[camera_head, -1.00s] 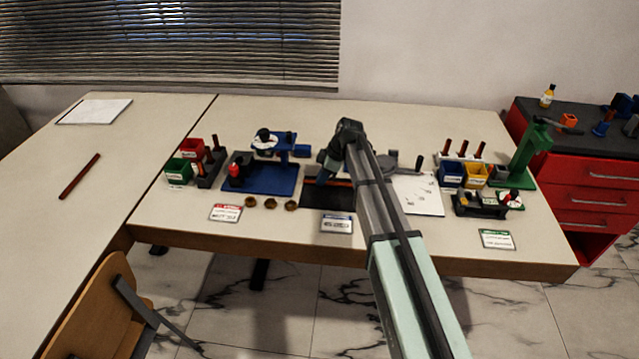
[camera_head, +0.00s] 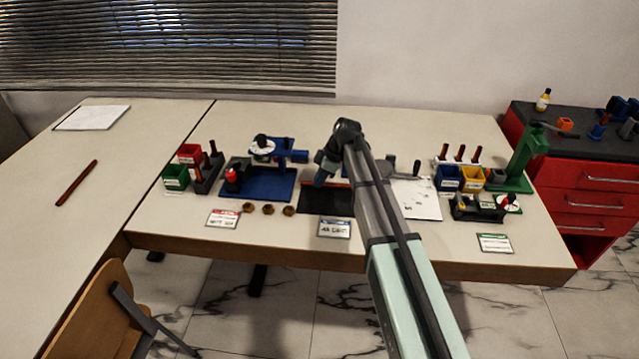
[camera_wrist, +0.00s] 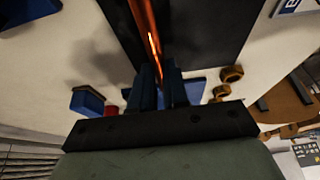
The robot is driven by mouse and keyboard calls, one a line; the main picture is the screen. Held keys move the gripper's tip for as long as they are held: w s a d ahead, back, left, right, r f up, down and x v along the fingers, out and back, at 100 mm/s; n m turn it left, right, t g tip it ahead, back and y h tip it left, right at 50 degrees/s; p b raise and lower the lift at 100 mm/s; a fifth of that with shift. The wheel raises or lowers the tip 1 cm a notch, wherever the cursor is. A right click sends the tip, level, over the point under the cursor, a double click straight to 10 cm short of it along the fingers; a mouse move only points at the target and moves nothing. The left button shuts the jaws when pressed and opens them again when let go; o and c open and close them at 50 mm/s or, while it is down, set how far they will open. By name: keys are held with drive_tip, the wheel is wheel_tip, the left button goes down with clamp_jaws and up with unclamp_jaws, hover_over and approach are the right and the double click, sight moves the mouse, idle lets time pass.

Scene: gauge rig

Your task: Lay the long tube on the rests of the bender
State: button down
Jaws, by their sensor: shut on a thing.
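My gripper (camera_wrist: 162,88) is shut on a shiny copper-coloured tube (camera_wrist: 146,30), which runs from between the fingers to the top of the wrist view. It hangs over a black plate (camera_wrist: 205,25); the height between them is unclear. In the head view my gripper (camera_head: 323,170) is above the back of the black plate (camera_head: 325,200), and my arm hides most of the tube. Which fixture is the bender is not clear; a dark upright handle (camera_head: 416,168) stands right of my arm, its base partly hidden. A dark red tube (camera_head: 76,183) lies on the left table.
A blue fixture (camera_head: 262,184) stands left of the black plate, with several brass nuts (camera_head: 268,209) in front. Red and green bins (camera_head: 176,172) are farther left. A white sheet (camera_head: 422,203), blue and yellow bins (camera_head: 473,173) and a green press (camera_head: 524,160) are at right.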

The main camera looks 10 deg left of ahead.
wheel_tip(320, 180, up, 8)
drive_tip(key=shift+f, duration=0.25)
drive_tip(key=shift+w+d+r, duration=0.1)
drive_tip(key=shift+d+r, duration=0.15)
drive_tip(key=shift+d, duration=0.05)
drive_tip(key=w+d+r, duration=0.2)
drive_tip(key=w+d, duration=1)
drive_tip(key=d, duration=0.3)
drive_tip(key=shift+w+r, duration=0.4)
drive_tip(key=shift+f, duration=0.1)
drive_tip(key=shift+f, duration=4.25)
